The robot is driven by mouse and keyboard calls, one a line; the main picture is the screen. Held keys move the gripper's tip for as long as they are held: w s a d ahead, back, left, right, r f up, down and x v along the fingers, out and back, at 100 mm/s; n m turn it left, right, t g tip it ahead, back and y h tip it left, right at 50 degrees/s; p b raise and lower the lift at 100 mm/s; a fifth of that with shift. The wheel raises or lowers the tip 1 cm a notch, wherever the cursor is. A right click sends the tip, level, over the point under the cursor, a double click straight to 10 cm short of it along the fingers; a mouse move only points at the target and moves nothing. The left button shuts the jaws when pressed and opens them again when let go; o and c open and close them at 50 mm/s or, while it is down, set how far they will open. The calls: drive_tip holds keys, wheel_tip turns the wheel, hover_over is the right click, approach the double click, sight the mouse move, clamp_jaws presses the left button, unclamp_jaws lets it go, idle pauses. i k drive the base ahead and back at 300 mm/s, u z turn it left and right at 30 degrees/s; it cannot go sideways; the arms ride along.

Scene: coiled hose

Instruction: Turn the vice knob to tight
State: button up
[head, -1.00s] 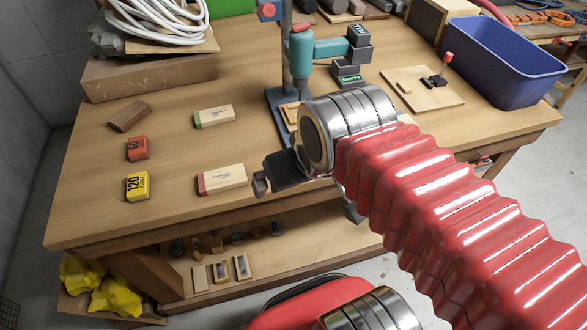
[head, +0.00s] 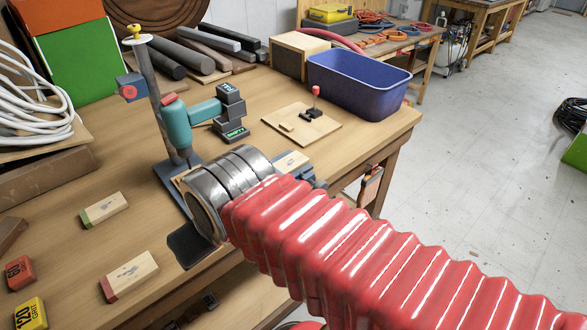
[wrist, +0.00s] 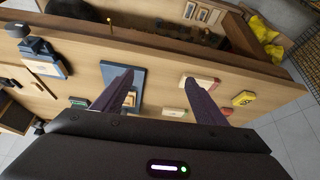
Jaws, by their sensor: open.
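The vice (head: 300,168) appears as a blue-grey block with a light wooden piece by the front table edge, partly hidden behind my arm in the head view. In the wrist view a blue-grey body that looks like the vice (wrist: 40,54) sits at the table edge on the left. I cannot make out its knob or any tight mark clearly. My gripper (wrist: 160,78) is open and empty above the table, well to the right of the vice in the wrist view. In the head view only a dark part of it shows beyond my wrist.
A teal drill press (head: 178,125) stands on a blue base just behind my wrist. Sanding blocks (head: 130,275) lie at the left. A blue bin (head: 358,85) and a wooden board (head: 300,128) with a small red-topped lever are at the right. Open floor lies right of the table.

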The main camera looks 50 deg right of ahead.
sight(321, 185)
drive_tip(key=z, duration=0.75)
drive_tip(key=k, duration=0.65)
drive_tip(key=z, duration=0.45)
drive_tip(key=i, duration=0.5)
drive_tip(key=u, duration=0.05)
